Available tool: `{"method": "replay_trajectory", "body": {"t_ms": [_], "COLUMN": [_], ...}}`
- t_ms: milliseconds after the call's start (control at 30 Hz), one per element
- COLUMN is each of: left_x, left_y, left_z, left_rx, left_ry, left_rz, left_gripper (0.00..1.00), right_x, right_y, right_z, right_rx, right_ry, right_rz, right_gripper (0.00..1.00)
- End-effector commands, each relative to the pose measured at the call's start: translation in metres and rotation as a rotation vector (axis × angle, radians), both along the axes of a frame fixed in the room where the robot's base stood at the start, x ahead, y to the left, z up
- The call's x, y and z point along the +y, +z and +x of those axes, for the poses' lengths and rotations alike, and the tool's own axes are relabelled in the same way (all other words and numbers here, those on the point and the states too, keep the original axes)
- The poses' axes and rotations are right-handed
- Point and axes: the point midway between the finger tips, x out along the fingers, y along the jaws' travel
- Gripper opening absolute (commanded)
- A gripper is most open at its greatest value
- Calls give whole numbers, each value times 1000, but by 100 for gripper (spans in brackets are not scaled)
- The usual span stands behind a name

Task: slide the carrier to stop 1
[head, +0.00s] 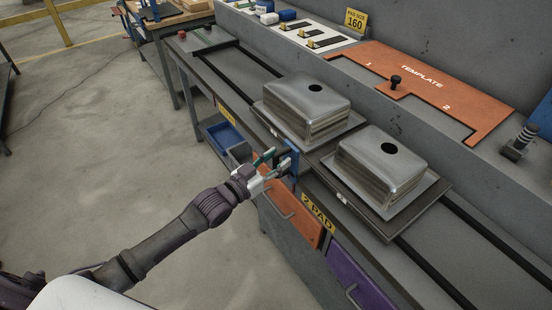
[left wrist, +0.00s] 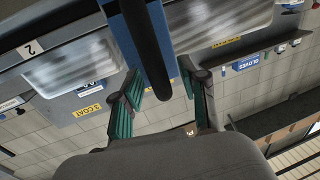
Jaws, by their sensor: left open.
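The carrier (head: 318,158) is a dark flat plate on the bench rails, bearing two upturned metal sinks, a left one (head: 306,104) and a right one (head: 383,163). A blue bracket (head: 293,160) with a dark handle is on its front edge. My left gripper (head: 272,165) is at this handle, open, with teal finger pads. In the left wrist view, the dark handle bar (left wrist: 150,48) lies between the open fingers (left wrist: 160,82); contact cannot be told. A yellow "2 PAD" label (head: 318,212) is on the bench front; another yellow label (head: 226,113) is farther left, its text unclear.
Dark rails (head: 475,258) run along the bench on both sides of the carrier. An orange template board (head: 420,88) and a black-ringed post (head: 519,143) are on the ledge behind. Orange (head: 284,202) and purple (head: 357,275) drawers and a blue bin (head: 224,139) are below.

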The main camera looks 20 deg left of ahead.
Motion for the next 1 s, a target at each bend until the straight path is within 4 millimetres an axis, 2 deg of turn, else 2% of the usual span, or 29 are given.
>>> {"method": "replay_trajectory", "body": {"t_ms": [267,367,533,567,1000], "left_x": [-1,-1,-1,0,3], "left_y": [-1,0,0,0,0], "left_z": [2,2,2,2,2], "left_rx": [1,1,1,1,1], "left_ry": [0,0,0,1,2], "left_rz": [0,0,0,0,0], "left_gripper": [43,30,2,0,0], "right_x": [5,5,3,2,-2], "right_y": [0,0,0,0,0], "right_z": [2,2,2,2,2], "right_rx": [-3,-3,-3,-3,-4], "right_ry": [-1,-1,-1,0,3], "right_rz": [7,6,4,3,-3], "right_gripper": [0,0,0,0,0]}}
